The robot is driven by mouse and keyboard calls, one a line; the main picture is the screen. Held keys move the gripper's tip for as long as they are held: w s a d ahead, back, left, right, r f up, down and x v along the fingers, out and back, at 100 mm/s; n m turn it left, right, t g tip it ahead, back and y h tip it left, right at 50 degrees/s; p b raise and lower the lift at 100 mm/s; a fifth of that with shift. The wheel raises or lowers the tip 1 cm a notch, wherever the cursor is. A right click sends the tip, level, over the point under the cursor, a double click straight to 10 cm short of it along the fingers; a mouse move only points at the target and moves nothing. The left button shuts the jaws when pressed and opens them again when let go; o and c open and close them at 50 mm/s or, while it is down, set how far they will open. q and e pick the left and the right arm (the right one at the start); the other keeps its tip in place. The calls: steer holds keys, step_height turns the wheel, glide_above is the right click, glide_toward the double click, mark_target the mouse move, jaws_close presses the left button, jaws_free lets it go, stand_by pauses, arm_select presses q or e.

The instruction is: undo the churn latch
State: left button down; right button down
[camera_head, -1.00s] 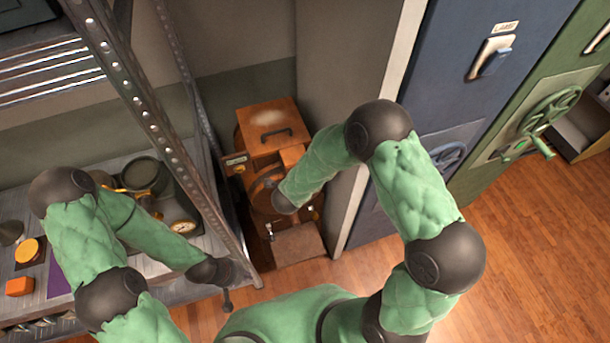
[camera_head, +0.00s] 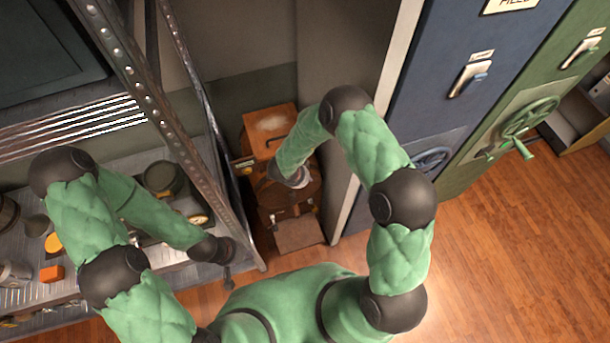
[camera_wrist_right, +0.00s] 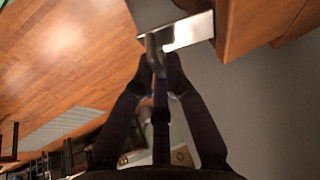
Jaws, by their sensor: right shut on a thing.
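The wooden churn (camera_head: 270,125) stands in the corner between the shelf and the blue door, with an orange-brown lid and a dark handle on top. My right arm reaches down over it, and the wrist hides most of its front; the right fingertips cannot be made out there. In the right wrist view my right gripper (camera_wrist_right: 158,72) is shut on a grey metal lever, apparently the churn latch (camera_wrist_right: 152,46), beside a shiny metal plate (camera_wrist_right: 185,32) at a wooden edge. My left gripper (camera_head: 227,270) hangs by the shelf's front corner, too small and dark to read.
A metal shelf (camera_head: 205,170) with an upright post stands left of the churn, holding pots and small goods. A blue door (camera_head: 440,90) and a green door (camera_head: 520,90) with a handwheel stand to the right. The wooden floor (camera_head: 490,260) at right is clear.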

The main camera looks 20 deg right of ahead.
steer(key=shift+w+d+r+p, duration=0.1)
steer(key=shift+w+r+p, duration=0.2)
steer(key=shift+w+p, duration=0.05)
steer(key=shift+w, duration=0.15)
steer(key=c, duration=1.4)
jaws_free()
steer(key=shift+r, duration=0.1)
steer(key=shift+o, duration=0.2)
steer(key=shift+s, duration=0.2)
steer(key=v, duration=1.1)
steer(key=shift+a+r, duration=0.25)
steer(key=shift+r, duration=0.05)
